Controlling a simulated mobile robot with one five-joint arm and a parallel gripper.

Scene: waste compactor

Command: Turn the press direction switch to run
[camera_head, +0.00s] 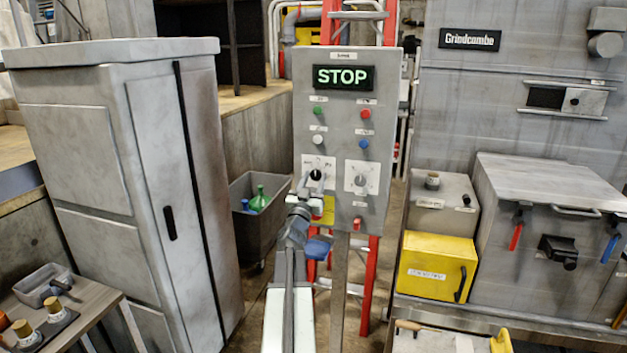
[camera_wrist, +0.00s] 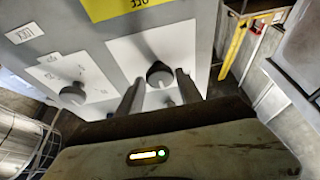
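A grey control panel (camera_head: 337,115) shows a lit green "STOP" display (camera_head: 343,77) and has two rotary switches on white plates. The left switch has a dark knob (camera_head: 316,174); the right one has a grey knob (camera_head: 360,180). Their labels are too small to read, so I cannot tell which is the press direction switch. My gripper (camera_head: 305,192) is just in front of the left switch. In the wrist view, which is turned about upside down, my gripper (camera_wrist: 159,80) is open, with its fingers either side of the dark knob (camera_wrist: 160,73). I cannot tell whether they touch it.
Green, red, white and blue buttons sit above the switches, and a red one (camera_head: 357,224) is below. A yellow label (camera_wrist: 115,8) is beside the dark knob's plate. A grey cabinet (camera_head: 110,150) stands left; a yellow box (camera_head: 436,265) and compactor (camera_head: 550,220) stand right.

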